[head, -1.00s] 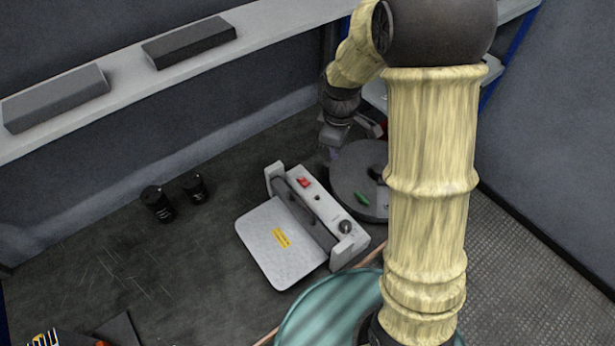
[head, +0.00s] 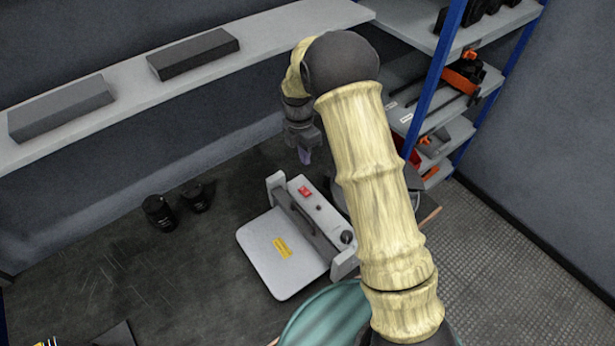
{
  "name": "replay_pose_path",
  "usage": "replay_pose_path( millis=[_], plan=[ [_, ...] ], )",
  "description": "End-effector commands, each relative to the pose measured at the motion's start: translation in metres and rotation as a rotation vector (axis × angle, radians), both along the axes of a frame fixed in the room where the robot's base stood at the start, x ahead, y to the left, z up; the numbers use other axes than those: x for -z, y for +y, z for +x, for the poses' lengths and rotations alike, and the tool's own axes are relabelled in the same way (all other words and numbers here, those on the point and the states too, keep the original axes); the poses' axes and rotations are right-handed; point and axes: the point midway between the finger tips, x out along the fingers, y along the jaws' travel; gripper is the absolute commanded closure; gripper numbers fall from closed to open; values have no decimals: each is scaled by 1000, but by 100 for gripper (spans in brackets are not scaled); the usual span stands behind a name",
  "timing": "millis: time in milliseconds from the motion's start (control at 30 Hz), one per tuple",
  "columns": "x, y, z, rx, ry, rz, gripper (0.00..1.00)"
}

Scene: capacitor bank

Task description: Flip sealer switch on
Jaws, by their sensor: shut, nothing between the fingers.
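The sealer (head: 283,252) is a light grey machine with a flat plate and a yellow label, standing on the dark worktop. Its red switch (head: 305,191) is on the top panel near the far end, with a small dark button and a black knob (head: 347,237) along the same panel. Whether the switch is on or off is too small to tell. My gripper (head: 305,157) is shut and empty, pointing down above and just behind the red switch, apart from it. My arm hides part of the area to the right of the sealer.
Two black cylindrical capacitors (head: 160,212) stand left of the sealer. A round dark disc (head: 342,196) lies behind my arm. A teal round container (head: 328,318) is in front. A wall shelf (head: 95,137) runs behind, and a blue-posted rack (head: 437,78) stands at right.

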Motion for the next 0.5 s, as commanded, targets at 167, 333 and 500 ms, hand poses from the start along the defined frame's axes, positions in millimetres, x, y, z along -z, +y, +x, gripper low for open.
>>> replay_pose_path(
  millis=[167,333,500],
  plan=[
    [17,-1,-3,1,4,-2,100],
    [45,-4,-7,1,5,-2,100],
    [75,-7,-11,2,5,-3,100]
  ],
)
